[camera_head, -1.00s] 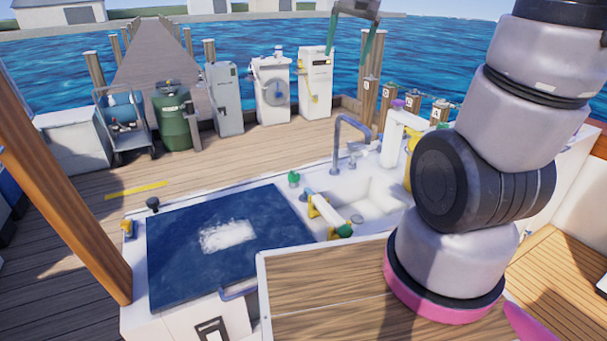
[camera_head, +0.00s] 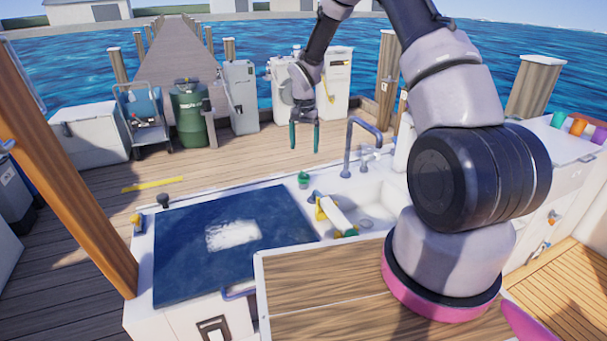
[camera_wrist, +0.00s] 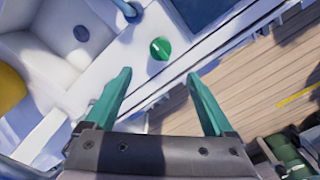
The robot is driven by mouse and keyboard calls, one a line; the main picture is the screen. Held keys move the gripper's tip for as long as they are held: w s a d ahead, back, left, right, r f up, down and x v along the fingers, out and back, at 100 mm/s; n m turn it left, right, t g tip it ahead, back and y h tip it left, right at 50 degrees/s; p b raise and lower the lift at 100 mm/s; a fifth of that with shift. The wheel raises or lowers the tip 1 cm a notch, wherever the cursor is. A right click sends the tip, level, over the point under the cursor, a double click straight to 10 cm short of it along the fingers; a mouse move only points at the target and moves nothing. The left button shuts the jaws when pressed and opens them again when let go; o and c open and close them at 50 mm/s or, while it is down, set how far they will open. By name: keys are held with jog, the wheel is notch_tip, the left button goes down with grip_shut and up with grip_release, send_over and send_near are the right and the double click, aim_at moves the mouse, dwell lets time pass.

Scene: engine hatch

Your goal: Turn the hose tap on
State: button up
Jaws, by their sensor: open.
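A small green round knob (camera_head: 304,179) stands on the white counter between the dark blue panel and the sink. It looks like the hose tap, though no label shows. In the wrist view the green knob (camera_wrist: 160,48) sits ahead of the fingertips, about centred between them. My gripper (camera_head: 304,148) points down with its green fingers apart and empty, above and apart from the knob in the head view. In the wrist view my gripper (camera_wrist: 160,74) holds nothing between its fingers.
The sink (camera_head: 376,205) and its grey-blue faucet (camera_head: 362,140) are right of the knob. A white cylinder with yellow and green fittings (camera_head: 333,215) lies by the sink's left edge. The dark blue panel (camera_head: 180,250) is at left.

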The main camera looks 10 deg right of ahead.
aim_at(304, 174)
notch_tip(304, 174, down, 12)
jog(key=shift+a+r, duration=0.1)
dwell(0.4)
jog(key=shift+c, duration=0.3)
jog(key=c, duration=1.3)
